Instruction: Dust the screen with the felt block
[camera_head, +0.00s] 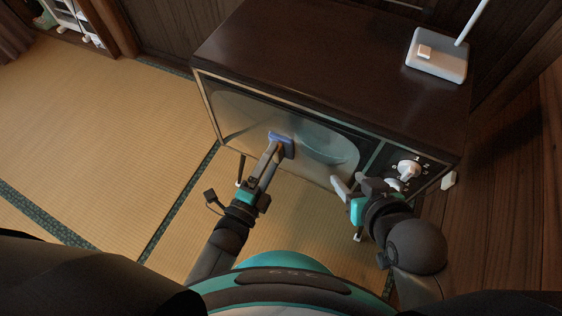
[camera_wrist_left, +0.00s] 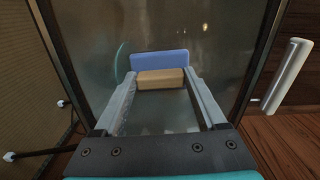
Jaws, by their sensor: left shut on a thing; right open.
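The screen (camera_head: 235,112) is the greyish glass front of a dark wooden television cabinet, and looks hazy. It also fills the middle of the left wrist view (camera_wrist_left: 215,50). My left gripper (camera_head: 277,150) is shut on the felt block (camera_head: 282,139), which has a blue face and a tan back (camera_wrist_left: 162,77). The blue face is at the glass; I cannot tell whether it touches. The glass behind the block is hidden. My right gripper (camera_head: 353,188) is open and empty, in front of the screen's lower right corner.
A control panel with a white knob (camera_head: 408,169) is right of the screen. A grey box with a white rod (camera_head: 437,60) stands on the cabinet top (camera_head: 310,50). Open tatami (camera_head: 110,130) lies to the left, with wooden boards (camera_head: 520,210) to the right.

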